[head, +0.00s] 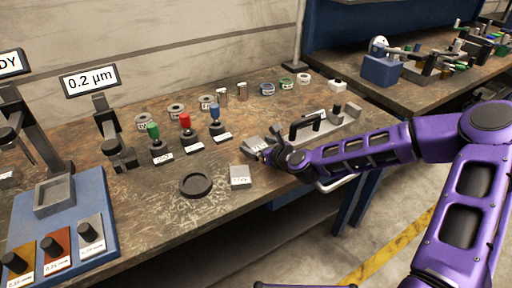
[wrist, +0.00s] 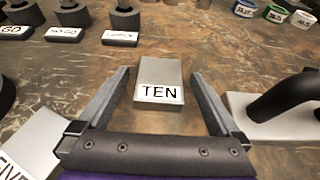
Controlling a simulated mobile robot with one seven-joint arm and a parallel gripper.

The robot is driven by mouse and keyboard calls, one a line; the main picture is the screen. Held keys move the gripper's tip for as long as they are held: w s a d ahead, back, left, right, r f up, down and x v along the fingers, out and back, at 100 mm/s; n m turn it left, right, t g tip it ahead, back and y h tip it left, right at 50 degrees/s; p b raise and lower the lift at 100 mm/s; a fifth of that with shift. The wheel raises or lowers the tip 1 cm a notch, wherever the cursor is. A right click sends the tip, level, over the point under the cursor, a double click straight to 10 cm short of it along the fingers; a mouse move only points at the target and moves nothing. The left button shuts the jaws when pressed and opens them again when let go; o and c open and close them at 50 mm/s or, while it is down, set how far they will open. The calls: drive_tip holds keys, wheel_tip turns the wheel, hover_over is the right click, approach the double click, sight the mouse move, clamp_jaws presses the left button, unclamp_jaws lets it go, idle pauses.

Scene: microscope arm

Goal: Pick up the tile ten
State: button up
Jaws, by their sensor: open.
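The tile ten (wrist: 159,75) is a small grey block with a white label reading TEN, lying flat on the table. In the wrist view it sits between the two fingers of my gripper (wrist: 158,85), which is open, with a gap on each side of the tile. In the head view the tile (head: 254,145) lies just beyond my gripper (head: 268,154), partly hidden by it. Another tile, labelled FIVE (wrist: 27,150), shows at the lower left of the wrist view; in the head view a grey tile (head: 240,176) lies nearer the table's front edge.
A plate with a black handle (wrist: 285,105) stands close to the right finger. A round black dish (head: 196,184) lies left of the tiles. Green, red and blue-topped tools (head: 186,128) stand behind with label blocks. A blue stand (head: 85,205) is at the left.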

drive_tip(key=shift+r, duration=0.1)
clamp_jaws()
idle(0.4)
